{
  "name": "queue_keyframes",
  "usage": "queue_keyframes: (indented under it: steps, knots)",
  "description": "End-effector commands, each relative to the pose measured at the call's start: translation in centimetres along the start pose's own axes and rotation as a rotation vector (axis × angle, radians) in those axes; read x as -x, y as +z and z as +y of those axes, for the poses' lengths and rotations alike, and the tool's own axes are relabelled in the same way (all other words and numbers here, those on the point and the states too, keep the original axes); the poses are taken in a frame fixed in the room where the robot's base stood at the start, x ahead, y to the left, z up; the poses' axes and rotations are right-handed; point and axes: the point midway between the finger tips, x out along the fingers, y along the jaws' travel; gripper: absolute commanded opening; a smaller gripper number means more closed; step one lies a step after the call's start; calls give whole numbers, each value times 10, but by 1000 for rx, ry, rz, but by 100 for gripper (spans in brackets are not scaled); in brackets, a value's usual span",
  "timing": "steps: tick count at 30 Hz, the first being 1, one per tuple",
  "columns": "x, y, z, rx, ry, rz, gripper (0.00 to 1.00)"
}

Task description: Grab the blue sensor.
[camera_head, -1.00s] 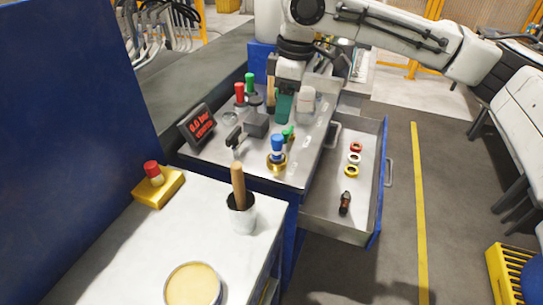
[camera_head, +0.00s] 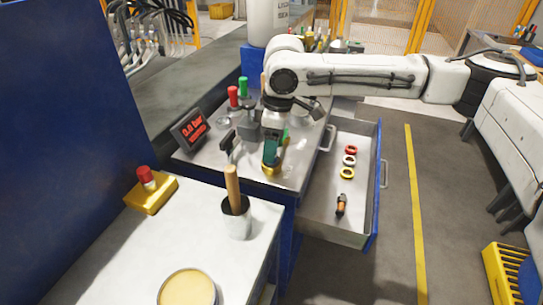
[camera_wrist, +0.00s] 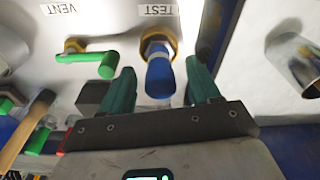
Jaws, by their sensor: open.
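The blue sensor (camera_wrist: 160,78) stands in a brass fitting (camera_wrist: 158,47) under the label TEST in the wrist view. My gripper (camera_wrist: 160,72) is open, with one green finger on each side of the sensor and a visible gap to both; I cannot tell the depth between them. In the head view my gripper (camera_head: 272,148) is over the brass fitting (camera_head: 270,168) on the steel bench top and hides most or all of the sensor.
A green valve handle (camera_wrist: 86,57) by the VENT label is close to the left finger. A metal cylinder (camera_wrist: 296,60) is at right. A pressure display (camera_head: 190,130) and red and green handles (camera_head: 238,92) stand on the bench. The open drawer (camera_head: 335,200) holds several small parts.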

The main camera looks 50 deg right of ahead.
Motion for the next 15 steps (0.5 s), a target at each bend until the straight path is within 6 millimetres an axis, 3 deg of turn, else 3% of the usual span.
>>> queue_keyframes:
  steps: [7, 15]
  knots:
    - [-2, 0, 0, 0, 0, 0, 62]
    - [-2, 0, 0, 0, -1, 0, 36]
